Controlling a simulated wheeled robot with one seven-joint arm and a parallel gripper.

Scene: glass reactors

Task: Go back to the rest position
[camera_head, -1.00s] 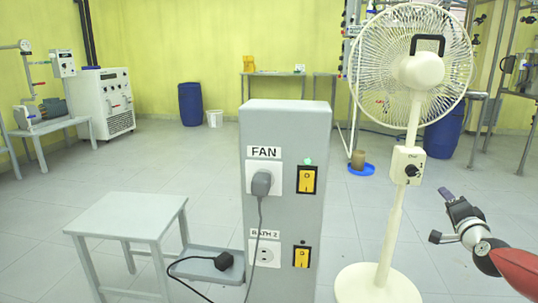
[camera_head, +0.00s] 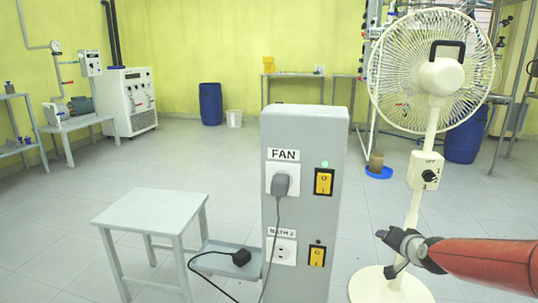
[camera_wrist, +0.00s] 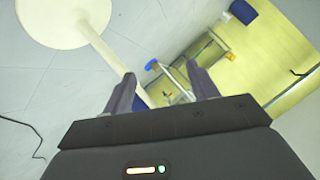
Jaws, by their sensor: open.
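My gripper (camera_head: 388,240) is at the lower right of the head view, in front of the fan's pole, with my red arm reaching in from the right edge. In the wrist view its two fingers (camera_wrist: 163,92) stand apart with nothing between them. The white standing fan (camera_head: 420,75) is behind it, with a control box (camera_head: 425,171) on its pole and a round base. The fan's base (camera_wrist: 65,20) and pole also show in the wrist view. I cannot tell how far the gripper is from the pole.
A grey pillar (camera_head: 300,125) has a FAN socket with a grey plug (camera_head: 281,184) in it and a green light. The BATH 2 socket (camera_head: 283,252) is empty. A black plug (camera_head: 241,257) lies on a small shelf. A grey table (camera_head: 150,208) stands left.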

